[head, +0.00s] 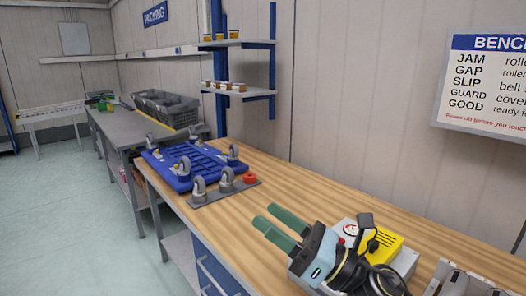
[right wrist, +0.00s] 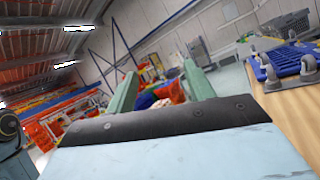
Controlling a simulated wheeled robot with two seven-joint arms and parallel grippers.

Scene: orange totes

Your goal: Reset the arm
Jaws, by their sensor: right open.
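My right gripper (head: 279,228) has two green fingers and shows at the lower middle of the head view, over the wooden bench (head: 300,188). Its fingers are apart and nothing is between them. In the right wrist view the right gripper (right wrist: 160,90) also shows open and empty, with the room beyond it. My left gripper is not in either view.
A yellow device (head: 384,247) stands close to my right arm. A grey crate (head: 166,107) sits on the farther table.

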